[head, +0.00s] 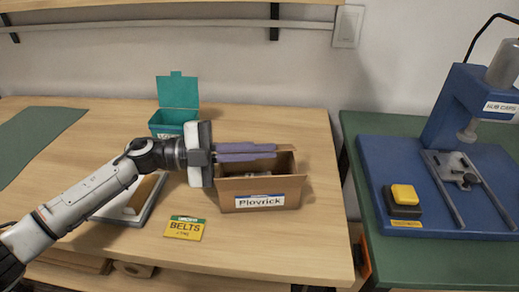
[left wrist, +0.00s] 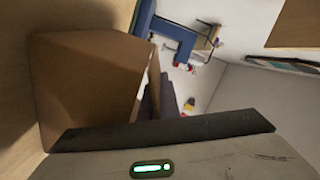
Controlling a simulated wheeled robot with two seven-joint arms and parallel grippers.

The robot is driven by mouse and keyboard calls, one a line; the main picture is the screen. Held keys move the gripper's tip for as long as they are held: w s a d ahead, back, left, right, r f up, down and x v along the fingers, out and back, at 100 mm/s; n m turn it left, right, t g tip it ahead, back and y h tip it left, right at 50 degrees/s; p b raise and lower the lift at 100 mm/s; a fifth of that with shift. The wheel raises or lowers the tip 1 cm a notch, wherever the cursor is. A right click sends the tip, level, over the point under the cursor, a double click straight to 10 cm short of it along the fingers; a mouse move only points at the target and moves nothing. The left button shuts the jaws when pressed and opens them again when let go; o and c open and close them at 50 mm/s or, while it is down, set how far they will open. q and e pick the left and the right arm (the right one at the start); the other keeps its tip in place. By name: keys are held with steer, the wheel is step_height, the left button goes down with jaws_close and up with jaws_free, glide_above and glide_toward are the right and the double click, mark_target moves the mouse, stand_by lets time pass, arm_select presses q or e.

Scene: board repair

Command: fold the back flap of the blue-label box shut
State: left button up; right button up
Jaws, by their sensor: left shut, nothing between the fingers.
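The open cardboard box (head: 262,194) stands on the wooden table, its white label with blue edging reading "Plovrick" on the front. Something pale shows inside. The back flap is partly hidden behind my left gripper; cardboard at the back right (head: 287,160) looks raised, its exact angle unclear. My left gripper (head: 274,151) is shut and empty, its fingers lying sideways across the back of the box top. Whether they touch the cardboard I cannot tell. In the left wrist view the box (left wrist: 85,90) is at the left, beside the dark fingers (left wrist: 166,95). My right gripper is not in view.
An open teal bin (head: 178,95) stands behind my left arm. A yellow "BELTS" card (head: 184,228) and a grey tray (head: 133,208) lie in front. A blue press (head: 400,165) stands on the green table at the right, past a gap.

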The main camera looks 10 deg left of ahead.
arm_select(q)
steer(key=o, duration=0.4)
steer(key=shift+o, duration=0.2)
steer(key=shift+s+f, duration=0.1)
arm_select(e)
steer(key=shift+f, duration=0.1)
arm_select(q)
steer(key=shift+a+f, duration=0.1)
steer(key=shift+a, duration=0.25)
steer(key=a, duration=0.2)
steer(key=s+a, duration=0.1)
steer(key=a, duration=0.4)
steer(key=shift+s+a+b, duration=0.15)
steer(key=shift+b, duration=0.25)
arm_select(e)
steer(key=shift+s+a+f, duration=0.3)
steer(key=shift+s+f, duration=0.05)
arm_select(q)
steer(key=shift+a, duration=0.1)
